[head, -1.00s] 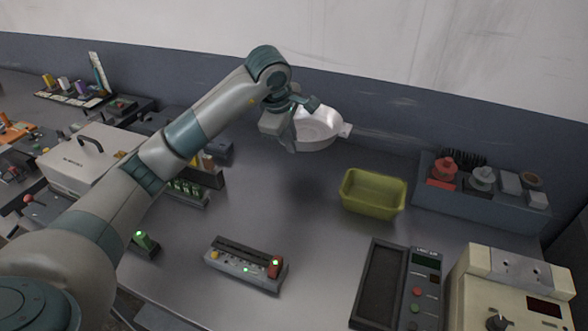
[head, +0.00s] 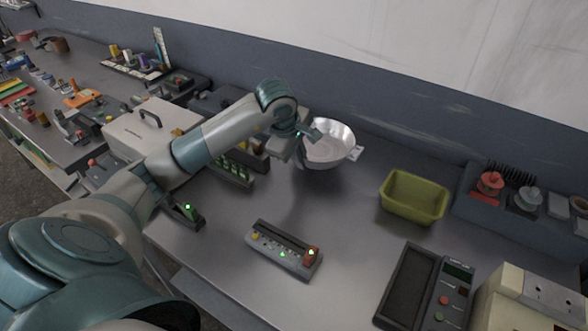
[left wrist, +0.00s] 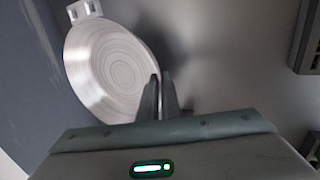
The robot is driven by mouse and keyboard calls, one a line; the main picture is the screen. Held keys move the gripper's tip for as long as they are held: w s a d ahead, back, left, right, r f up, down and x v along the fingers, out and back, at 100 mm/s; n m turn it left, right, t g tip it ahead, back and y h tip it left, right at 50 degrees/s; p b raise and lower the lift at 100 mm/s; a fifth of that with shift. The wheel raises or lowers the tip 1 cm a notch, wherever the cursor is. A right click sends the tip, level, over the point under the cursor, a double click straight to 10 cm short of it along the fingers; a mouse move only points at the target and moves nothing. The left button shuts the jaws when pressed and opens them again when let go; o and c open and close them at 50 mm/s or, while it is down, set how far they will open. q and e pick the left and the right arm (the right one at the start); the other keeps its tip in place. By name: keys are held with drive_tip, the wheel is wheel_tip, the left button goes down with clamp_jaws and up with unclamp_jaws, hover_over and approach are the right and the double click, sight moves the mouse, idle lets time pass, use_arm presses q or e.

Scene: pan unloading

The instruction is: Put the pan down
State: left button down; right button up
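The pan (head: 334,147) is a light metal, round, shallow dish with a small tab handle at its right. It is near the back of the table, its inside facing up and toward me. My left gripper (head: 302,158) is at the pan's left edge. In the left wrist view the two fingertips (left wrist: 160,80) are close together with the rim of the pan (left wrist: 112,70) between them. The pan appears to be above the table, with a soft dark shadow below it; its exact height cannot be told. My right gripper is not in view.
A yellow-green bin (head: 414,197) stands to the right of the pan. A grey button panel (head: 284,249) lies in front, and a blue-grey holder (head: 500,205) stands at the right. A light case (head: 152,125) is at the left. Bare table lies between panel and bin.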

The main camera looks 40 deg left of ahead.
use_arm(q)
drive_tip(key=shift+s+a+f, duration=0.5)
drive_tip(key=shift+s+a, duration=0.15)
drive_tip(key=shift+f+p, duration=0.1)
drive_tip(key=shift+p, duration=0.2)
drive_tip(key=shift+f+p, duration=0.9)
drive_tip(key=shift+f, duration=1)
